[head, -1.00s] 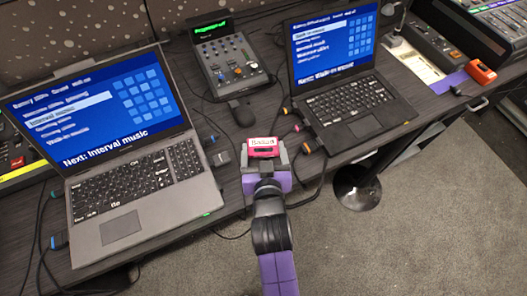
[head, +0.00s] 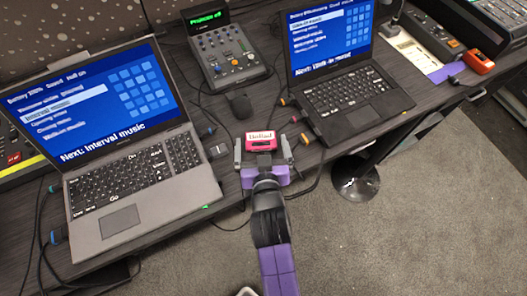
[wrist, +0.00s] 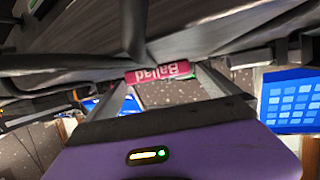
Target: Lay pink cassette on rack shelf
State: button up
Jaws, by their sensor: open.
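The pink cassette (head: 262,139), with a white label reading "Ballad", is at the desk's front edge between the two laptops. My gripper (head: 264,149) is open, its grey fingers spread to the left and right of the cassette with gaps on both sides. In the wrist view the cassette (wrist: 158,73) appears upside down between the spread fingers, against a dark surface. Its underside is hidden, so I cannot tell exactly what bears it. I cannot clearly make out a rack shelf in either view.
A grey laptop (head: 135,178) stands left and a black laptop (head: 345,105) right. Cables run close to both sides of my gripper. An orange-red object (head: 481,61) lies far right. Carpeted floor in front is mostly clear.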

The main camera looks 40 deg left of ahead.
jog(key=v, duration=1.1)
jog(key=shift+s+d, duration=0.2)
jog(key=s+d+m+t+h, duration=0.2)
jog(key=d, duration=0.9)
jog(key=s+d+m+t+h, duration=0.1)
jog(key=s+d+m+h, duration=0.1)
jog(key=d, duration=0.9)
jog(key=s+d+r+m+t+h, duration=0.1)
jog(key=s+d+r+m+h, duration=0.1)
jog(key=d, duration=0.5)
jog(key=s+d+r+m+t+h, duration=0.1)
jog(key=s+d+r+m+h, duration=0.2)
jog(key=s+d+r, duration=0.4)
jog(key=s+h, duration=0.1)
jog(key=s, duration=0.1)
jog(key=shift+s+d+r, duration=0.2)
jog(key=shift+s+d, duration=0.05)
jog(key=shift+d, duration=0.05)
